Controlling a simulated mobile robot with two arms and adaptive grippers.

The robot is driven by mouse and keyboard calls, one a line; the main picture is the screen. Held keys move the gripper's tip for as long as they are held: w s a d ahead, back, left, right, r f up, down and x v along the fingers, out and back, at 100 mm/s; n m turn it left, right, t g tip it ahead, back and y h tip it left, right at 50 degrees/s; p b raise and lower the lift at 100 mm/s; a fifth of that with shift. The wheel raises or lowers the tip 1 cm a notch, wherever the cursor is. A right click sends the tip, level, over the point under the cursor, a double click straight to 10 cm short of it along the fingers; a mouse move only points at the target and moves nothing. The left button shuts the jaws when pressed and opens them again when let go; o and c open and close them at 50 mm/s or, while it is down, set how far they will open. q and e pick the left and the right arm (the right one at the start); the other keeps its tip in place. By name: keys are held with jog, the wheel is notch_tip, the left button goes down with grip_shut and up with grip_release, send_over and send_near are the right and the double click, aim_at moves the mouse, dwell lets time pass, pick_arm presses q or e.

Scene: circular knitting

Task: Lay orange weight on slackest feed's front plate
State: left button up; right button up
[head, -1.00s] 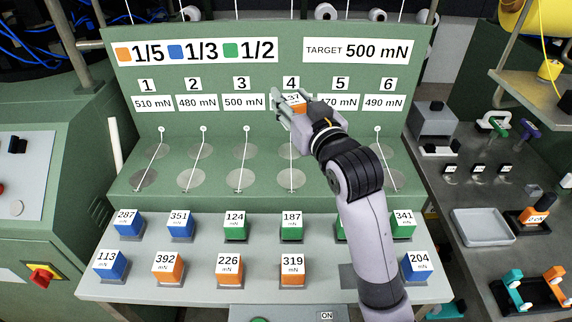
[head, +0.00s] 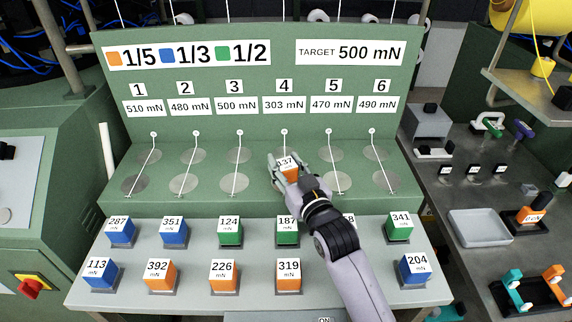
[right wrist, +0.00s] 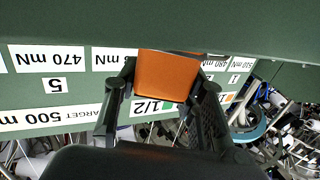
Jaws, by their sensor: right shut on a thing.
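My right gripper (head: 283,170) is shut on an orange weight (head: 291,174) with a white top label that seems to read 137. It holds the weight in column 4, around the front plate, which is hidden behind the gripper. I cannot tell whether the weight touches the plate. In the right wrist view the orange weight (right wrist: 167,75) sits between the fingers. Feed 4's sign (head: 284,104) reads 303 mN, the lowest of the readings. Its thread (head: 284,138) runs down behind the gripper. My left gripper is not in view.
Neighbouring front plates, feed 3's (head: 233,184) and feed 5's (head: 337,183), are bare, with threads close to my gripper. Several blue, green and orange weights stand on the grey shelf (head: 196,292) in front. A grey tray (head: 480,228) stands at the right.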

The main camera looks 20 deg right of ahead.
jog(key=o, duration=1.2)
jog(key=shift+f, duration=0.1)
jog(key=shift+o, duration=0.2)
jog(key=shift+s, duration=0.2)
jog(key=s+d+b, duration=0.1)
jog(key=s, duration=1)
jog(key=shift+s+d, duration=0.15)
jog(key=shift+s, duration=0.15)
jog(key=shift+r, duration=0.2)
